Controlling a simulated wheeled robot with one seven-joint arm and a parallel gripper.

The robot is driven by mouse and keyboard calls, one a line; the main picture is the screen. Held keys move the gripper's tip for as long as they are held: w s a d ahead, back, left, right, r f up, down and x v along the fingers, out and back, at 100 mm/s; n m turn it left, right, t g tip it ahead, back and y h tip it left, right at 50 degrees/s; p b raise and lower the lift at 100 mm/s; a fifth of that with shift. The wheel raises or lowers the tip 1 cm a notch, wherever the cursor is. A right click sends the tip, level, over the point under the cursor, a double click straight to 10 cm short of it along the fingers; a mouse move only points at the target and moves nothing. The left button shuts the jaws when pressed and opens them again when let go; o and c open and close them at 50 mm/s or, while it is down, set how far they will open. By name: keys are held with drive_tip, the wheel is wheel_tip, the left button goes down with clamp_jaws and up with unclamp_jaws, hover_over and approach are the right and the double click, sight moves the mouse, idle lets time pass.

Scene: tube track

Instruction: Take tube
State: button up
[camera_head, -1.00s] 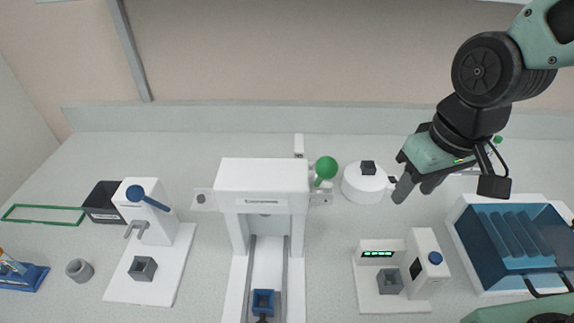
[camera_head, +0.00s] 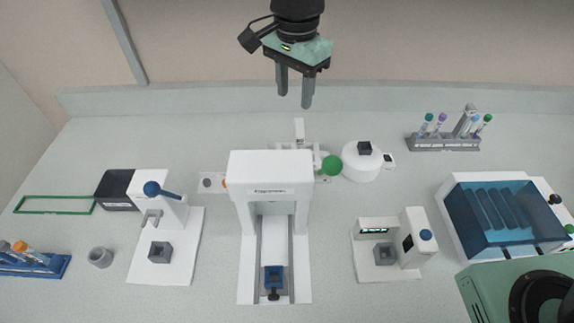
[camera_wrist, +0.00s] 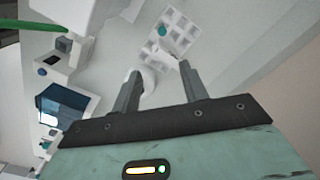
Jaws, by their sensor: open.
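Several tubes with green, purple and blue caps (camera_head: 442,118) stand upright in a grey rack (camera_head: 446,144) at the back right. More tubes, one with an orange cap (camera_head: 20,246), sit in a blue rack (camera_head: 52,266) at the left edge. My gripper (camera_head: 294,97) is open and empty, pointing down above the back of the bench behind the white gantry. It is well apart from both racks. In the wrist view, a white gridded tray (camera_wrist: 181,35) with a small teal round spot lies beyond the open fingers; I cannot tell whether the spot is a tube cap.
The white gantry (camera_head: 271,170) with a blue holder (camera_head: 274,279) stands mid-bench. A round white device (camera_head: 363,168), a display device (camera_head: 378,228) and a blue-lidded box (camera_head: 500,215) are to its right. A lever stand (camera_head: 155,210) and grey cup (camera_head: 100,257) are left.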

drive_tip(key=f+p, duration=0.1)
drive_tip(key=f, duration=0.3)
drive_tip(key=a+f+p, duration=0.1)
drive_tip(key=f+p, duration=0.1)
drive_tip(key=f, duration=0.2)
drive_tip(key=f+p, duration=0.1)
drive_tip(key=f, duration=0.3)
drive_tip(key=shift+a, duration=0.15)
wheel_tip(320, 180, down, 4)
drive_tip(key=p, duration=0.3)
drive_tip(key=shift+a+p, duration=0.1)
drive_tip(key=shift+p, duration=0.25)
drive_tip(key=shift+f, duration=0.7)
drive_tip(key=c, duration=0.8)
